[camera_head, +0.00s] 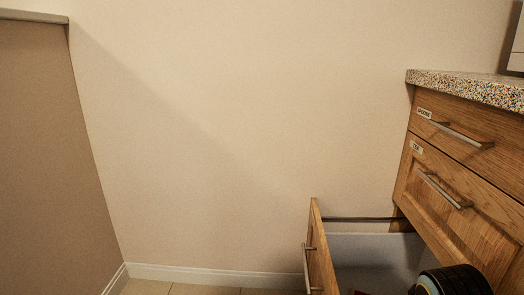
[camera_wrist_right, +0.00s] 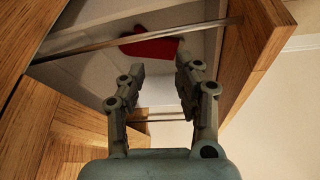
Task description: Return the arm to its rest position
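My right gripper (camera_wrist_right: 160,66) shows in the right wrist view. Its two fingers are apart with nothing between them. It points toward an open wooden drawer (camera_wrist_right: 262,40) with a pale interior. In the head view, a dark round part of my right arm shows at the bottom right, over the open drawer (camera_head: 320,262). My left arm and gripper are not in view.
A wooden cabinet (camera_head: 478,195) with a speckled countertop (camera_head: 470,88) stands at the right. Its two upper fronts, with bar handles and small labels, are shut. A brown panel (camera_head: 45,150) with a grey top stands at the left. The space before the plain wall (camera_head: 230,130) is clear.

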